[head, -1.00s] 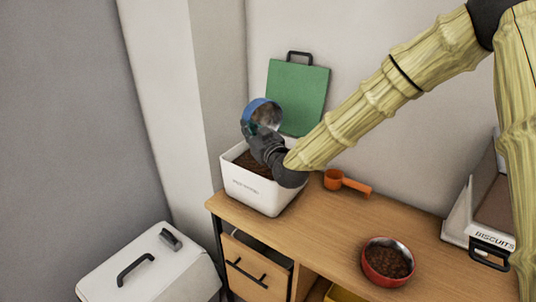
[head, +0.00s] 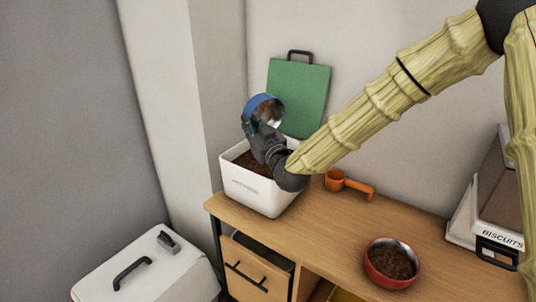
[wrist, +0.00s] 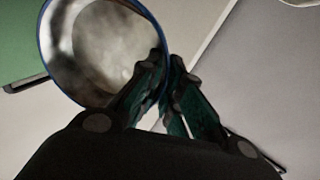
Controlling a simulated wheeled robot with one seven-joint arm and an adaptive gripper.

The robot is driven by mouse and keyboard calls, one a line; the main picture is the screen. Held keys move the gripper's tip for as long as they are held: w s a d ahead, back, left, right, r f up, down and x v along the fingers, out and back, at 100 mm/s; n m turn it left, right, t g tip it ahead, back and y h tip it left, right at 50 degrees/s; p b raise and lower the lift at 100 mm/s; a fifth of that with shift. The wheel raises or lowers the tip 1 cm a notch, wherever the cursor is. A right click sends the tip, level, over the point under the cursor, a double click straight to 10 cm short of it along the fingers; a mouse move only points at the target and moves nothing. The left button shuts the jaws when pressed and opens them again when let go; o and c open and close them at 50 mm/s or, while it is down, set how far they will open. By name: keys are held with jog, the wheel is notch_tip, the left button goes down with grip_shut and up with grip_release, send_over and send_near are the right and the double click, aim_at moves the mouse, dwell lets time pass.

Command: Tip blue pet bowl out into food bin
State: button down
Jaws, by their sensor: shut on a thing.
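The blue pet bowl (head: 254,104) is steeply tilted above the food bin, its open side facing the camera. Brown food or residue shows in its upper part, and bare shiny metal at lower right. In the wrist view the bowl (wrist: 105,55) shows a mostly silvery inside with a darker patch at left. My gripper (head: 256,127) is shut on the bowl's rim; its fingers also show in the wrist view (wrist: 166,62). The food bin (head: 246,192) is a white open box on the wooden counter with brown food inside. My gripper partly hides its opening.
A green lid (head: 298,92) leans on the wall behind the bin. An orange scoop (head: 336,180) lies right of it. A red bowl (head: 378,280) of brown food and a biscuits container (head: 466,215) stand further right. A white lidded box (head: 150,280) is at lower left.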

aim_at(254, 110)
jog(key=shift+s+d+f+t+y+b, duration=0.1)
jog(key=shift+s+t+y+b, duration=0.2)
jog(key=shift+b, duration=0.8)
jog(key=shift+d+f+t+y+b, duration=0.1)
jog(key=shift+t+b, duration=0.3)
jog(key=shift+b, duration=0.7)
jog(key=shift+s+d+r+m+t+y+b, duration=0.2)
jog(key=shift+r+t+b, duration=0.2)
jog(key=shift+b, duration=0.6)
jog(key=shift+s+d+r+m+t+y+b, duration=0.1)
jog(key=shift+s+r+t+y+b, duration=0.2)
jog(key=shift+b, duration=0.7)
jog(key=shift+t, duration=0.9)
jog(key=shift+s+d+r+b, duration=0.1)
jog(key=shift+r+b, duration=0.45)
jog(key=shift+r, duration=0.5)
jog(key=shift+s+d+r+b, duration=0.1)
jog(key=shift+r+b, duration=0.45)
jog(key=shift+r, duration=0.6)
jog(key=shift+s+d+r+m+t+y+b, duration=0.1)
jog(key=shift+s+r+m+t+y+b, duration=0.1)
jog(key=shift+r+t+b, duration=0.45)
jog(key=shift+s+d+r+m+t+y+b, duration=0.1)
jog(key=shift+r+m+t+b, duration=0.25)
jog(key=shift+b, duration=0.55)
jog(key=shift+r, duration=0.2)
jog(key=shift+w+g+p, duration=0.1)
jog(key=shift+g+p, duration=0.2)
jog(key=shift+p, duration=0.25)
